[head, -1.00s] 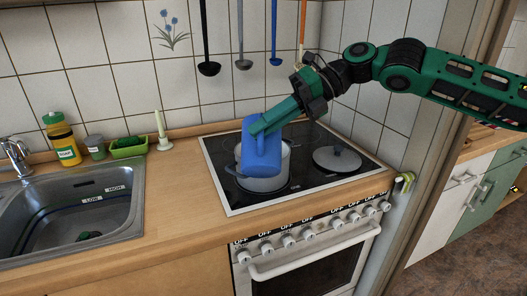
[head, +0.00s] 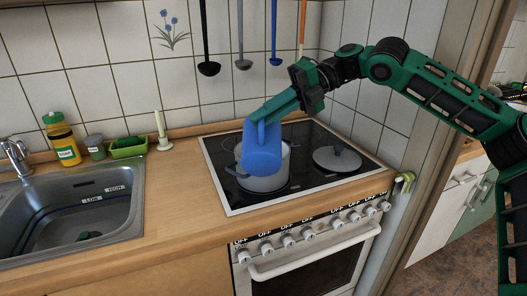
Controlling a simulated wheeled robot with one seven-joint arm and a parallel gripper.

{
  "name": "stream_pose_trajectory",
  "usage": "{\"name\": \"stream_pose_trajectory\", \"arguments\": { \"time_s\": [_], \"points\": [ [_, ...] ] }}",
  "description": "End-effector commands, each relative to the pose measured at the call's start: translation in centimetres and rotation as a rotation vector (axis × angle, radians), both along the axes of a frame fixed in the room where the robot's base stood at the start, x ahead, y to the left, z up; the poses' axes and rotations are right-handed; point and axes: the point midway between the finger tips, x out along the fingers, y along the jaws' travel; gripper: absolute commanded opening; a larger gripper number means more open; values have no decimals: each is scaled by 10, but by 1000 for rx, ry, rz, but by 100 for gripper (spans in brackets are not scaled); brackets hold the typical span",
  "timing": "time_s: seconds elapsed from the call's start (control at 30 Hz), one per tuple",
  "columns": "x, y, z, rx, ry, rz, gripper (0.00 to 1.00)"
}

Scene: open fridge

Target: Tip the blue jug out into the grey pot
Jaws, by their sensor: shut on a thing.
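The blue jug (head: 262,150) is held over the grey pot (head: 266,184) and covers much of the pot's opening and front. It looks tilted, but I cannot see its mouth or any contents. The pot stands on the left part of the black stove top (head: 222,146). My gripper (head: 262,122) comes in from the upper right and is shut on the jug near its top. Whether the jug touches the pot's rim, I cannot tell. The inside of the pot is mostly hidden.
A sink (head: 70,212), a soap bottle (head: 62,142) and a candle (head: 162,130) are at left. Ladles (head: 208,68) hang on the wall behind. The wooden counter (head: 175,190) between sink and stove is clear.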

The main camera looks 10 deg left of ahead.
Motion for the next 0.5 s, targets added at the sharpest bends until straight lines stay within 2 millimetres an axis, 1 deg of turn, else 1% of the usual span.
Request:
{"name": "stream_pose_trajectory", "arguments": {
  "time_s": [0.1,0.2,0.5],
  "points": [
    [9,3,6,-6,69,0,0],
    [14,3,9,-13,111,0,0],
    [16,3,10,-17,129,1,0]
  ]
}}
